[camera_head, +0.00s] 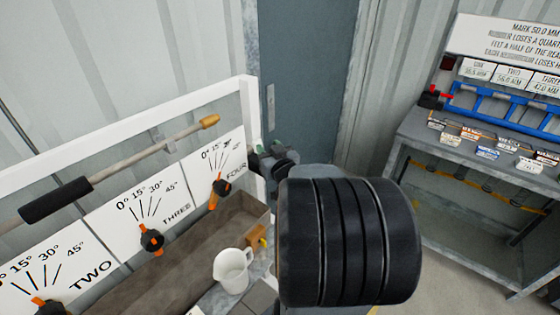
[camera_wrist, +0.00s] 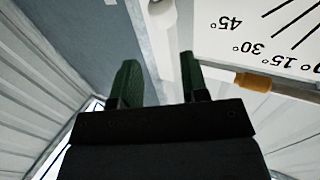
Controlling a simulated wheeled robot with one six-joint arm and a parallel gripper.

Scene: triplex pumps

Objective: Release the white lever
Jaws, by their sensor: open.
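My gripper (camera_head: 265,153) is beside the right end of the white-framed dial board, largely hidden behind my dark arm. In the wrist view, its two green fingers (camera_wrist: 158,62) are apart. A white upright bar (camera_wrist: 162,40) shows in the gap between them, with a rounded end at the top of the picture. I cannot tell whether this bar is the white lever or the board's end post, nor whether a finger touches it. No white lever can be made out for certain in the head view.
Dial board FOUR (camera_head: 213,160) has an orange pointer (camera_head: 219,190). A wooden rod with a yellow tip (camera_head: 209,121) runs above the dials. A white jug (camera_head: 232,270) stands by the trough (camera_head: 180,262). A workbench (camera_head: 440,134) with a blue rack stands at right.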

